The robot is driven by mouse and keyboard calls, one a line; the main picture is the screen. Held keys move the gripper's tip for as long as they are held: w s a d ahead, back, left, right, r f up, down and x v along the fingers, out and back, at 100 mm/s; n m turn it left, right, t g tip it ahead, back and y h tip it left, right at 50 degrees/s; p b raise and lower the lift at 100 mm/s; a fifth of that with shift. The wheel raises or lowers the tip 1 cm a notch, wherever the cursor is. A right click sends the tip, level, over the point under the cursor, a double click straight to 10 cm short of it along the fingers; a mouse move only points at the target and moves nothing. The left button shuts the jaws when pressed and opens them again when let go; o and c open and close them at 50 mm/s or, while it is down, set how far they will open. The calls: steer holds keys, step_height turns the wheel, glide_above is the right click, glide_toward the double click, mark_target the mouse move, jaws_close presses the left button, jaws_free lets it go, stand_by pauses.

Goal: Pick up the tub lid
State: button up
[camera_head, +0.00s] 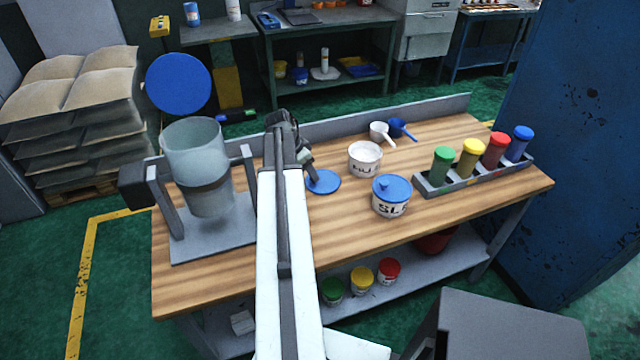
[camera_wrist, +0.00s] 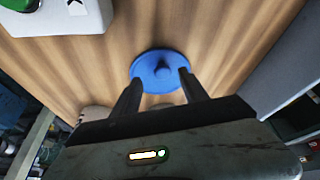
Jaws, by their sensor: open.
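The blue tub lid (camera_head: 325,182) lies flat on the wooden bench, to the left of an open white tub (camera_head: 365,157). In the wrist view the lid (camera_wrist: 147,66) is a round blue disc with a small raised knob in its middle. My gripper (camera_wrist: 160,80) is open and empty, its two fingertips over the near part of the lid, one on each side of the knob. I cannot tell the height of the fingertips above it. In the head view my gripper (camera_head: 307,170) is beside the lid's left edge, with its fingertips partly hidden.
A second white tub (camera_head: 389,209) with a blue lid stands to the right. A clear cylinder (camera_head: 197,155) in a grey stand is left of my arm. Two scoops (camera_head: 381,132) lie behind the open tub. A rack (camera_head: 432,190) of coloured-capped bottles stands at the right.

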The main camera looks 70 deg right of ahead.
steer(key=b+x, duration=0.2)
steer(key=x, duration=0.1)
steer(key=b+x, duration=0.1)
steer(key=shift+w+d+f, duration=0.15)
steer(key=shift+f, duration=0.2)
steer(key=shift+r, duration=0.2)
jaws_close()
step_height(320, 180, up, 10)
steer(key=p, duration=1)
steer(key=shift+r, duration=0.25)
